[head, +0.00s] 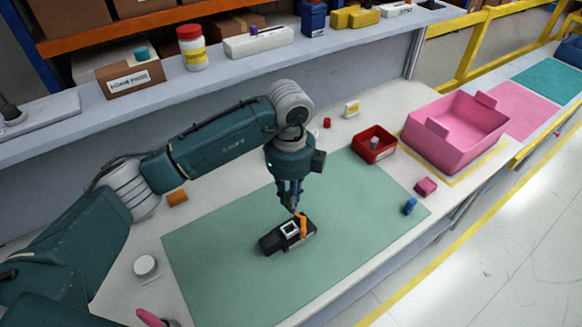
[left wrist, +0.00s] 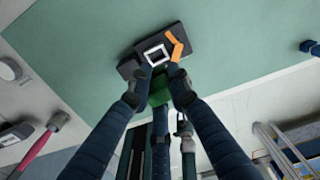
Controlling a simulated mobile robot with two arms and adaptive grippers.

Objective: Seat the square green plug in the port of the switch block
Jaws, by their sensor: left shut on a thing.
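The switch block (head: 270,243) is a dark block lying on the green mat (head: 220,262). It has a white-framed square port and an orange lever (head: 303,223) on top. In the left wrist view the switch block (left wrist: 131,67) shows ahead of the fingertips, with its white port frame (left wrist: 156,53) clear to see. My left gripper (head: 292,208) points down just above and behind the block. It is shut on the green plug (left wrist: 160,88), which sits between the fingers, apart from the port as far as I can tell. My right gripper is not in view.
A red bin (head: 387,155) and a pink crate (head: 440,151) stand at the back right. A blue piece (head: 410,206) and a pink block (head: 426,187) lie right of the switch block. An orange block (head: 177,197) lies left. The mat around the switch block is clear.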

